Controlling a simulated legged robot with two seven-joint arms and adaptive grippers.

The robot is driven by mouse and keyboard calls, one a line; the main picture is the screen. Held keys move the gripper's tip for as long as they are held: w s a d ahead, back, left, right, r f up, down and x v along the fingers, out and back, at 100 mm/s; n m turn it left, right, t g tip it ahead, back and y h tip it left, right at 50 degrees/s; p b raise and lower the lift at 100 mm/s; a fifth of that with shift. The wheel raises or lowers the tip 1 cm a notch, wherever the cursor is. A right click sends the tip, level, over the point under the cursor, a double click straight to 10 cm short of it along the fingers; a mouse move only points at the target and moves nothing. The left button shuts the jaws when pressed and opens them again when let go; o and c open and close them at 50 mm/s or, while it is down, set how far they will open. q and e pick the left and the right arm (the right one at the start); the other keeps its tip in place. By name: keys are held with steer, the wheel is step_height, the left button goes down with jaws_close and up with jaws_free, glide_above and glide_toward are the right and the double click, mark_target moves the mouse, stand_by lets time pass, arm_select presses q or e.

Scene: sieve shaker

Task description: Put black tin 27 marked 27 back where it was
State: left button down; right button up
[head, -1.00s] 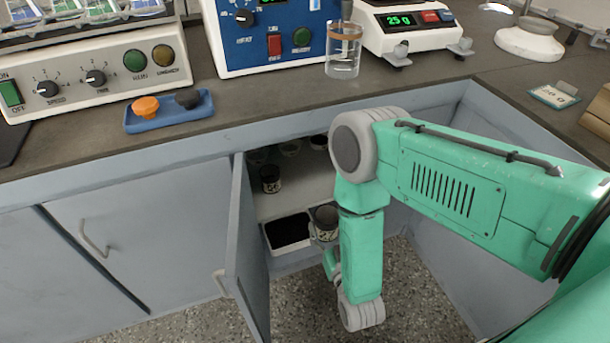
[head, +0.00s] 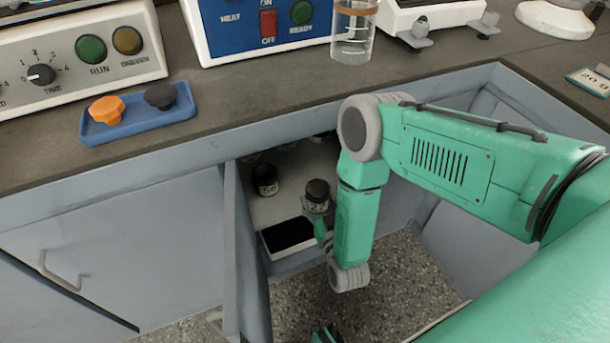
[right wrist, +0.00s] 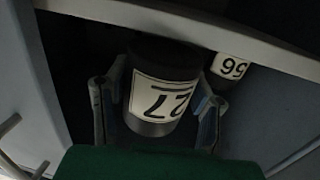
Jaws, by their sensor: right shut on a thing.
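Black tin 27 (head: 317,190) has a black body and a pale label with a dark 27. My right gripper (head: 319,214) is shut on it inside the open lower cabinet. In the right wrist view the tin (right wrist: 160,75) sits between the two fingers (right wrist: 158,105), its number upside down in the picture. My left gripper is not in view.
Another black labelled tin (head: 265,180) stands left of tin 27; it also shows in the right wrist view (right wrist: 230,68). The open door (head: 247,250) bounds the left. More containers farther back are mostly hidden.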

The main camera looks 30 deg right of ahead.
mark_target(316, 191)
steer(key=b+x, duration=0.1)
steer(key=x, duration=0.5)
steer(key=shift+s+d+r, duration=0.1)
steer(key=shift+d, duration=0.05)
steer(key=shift+w+d+b, duration=0.2)
steer(key=shift+w+b, duration=0.15)
steer(key=shift+w, duration=0.25)
steer(key=b+x, duration=0.1)
steer(key=x, duration=0.3)
steer(key=shift+a+r+b, duration=0.1)
steer(key=shift+r+b, duration=0.05)
steer(key=shift+b, duration=0.15)
steer(key=shift+w+f+b, duration=0.1)
steer(key=shift+f+b, duration=0.2)
steer(key=shift+b, duration=0.05)
steer(key=shift+r, duration=0.1)
